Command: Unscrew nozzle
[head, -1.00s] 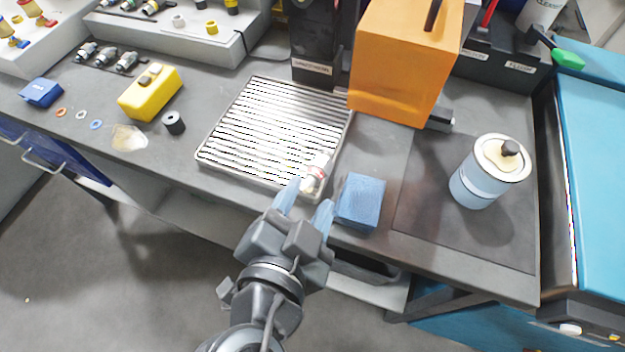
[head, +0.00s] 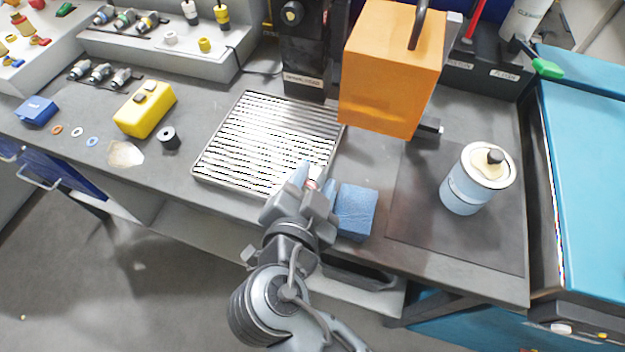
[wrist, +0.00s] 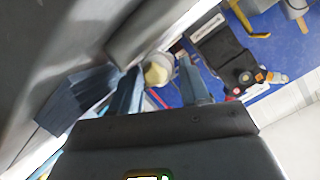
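My gripper (head: 316,180) is at the front right corner of the slatted metal tray (head: 222,165), with its blue fingertips pointing away from me. A small piece with a red band (head: 312,184), perhaps the nozzle, shows between the fingertips and is mostly hidden by them. In the wrist view my gripper (wrist: 160,85) has its two blue fingers apart, one on each side of a round piece with a pale yellow end (wrist: 157,72). A narrow gap seems to remain on the right finger's side; I cannot tell whether the left finger touches.
A blue block (head: 357,211) sits close to the right of my gripper. An orange box (head: 390,75) stands behind it. A white-blue canister (head: 468,190) stands on the dark mat (head: 425,235). A yellow box (head: 145,108) and small rings lie at left.

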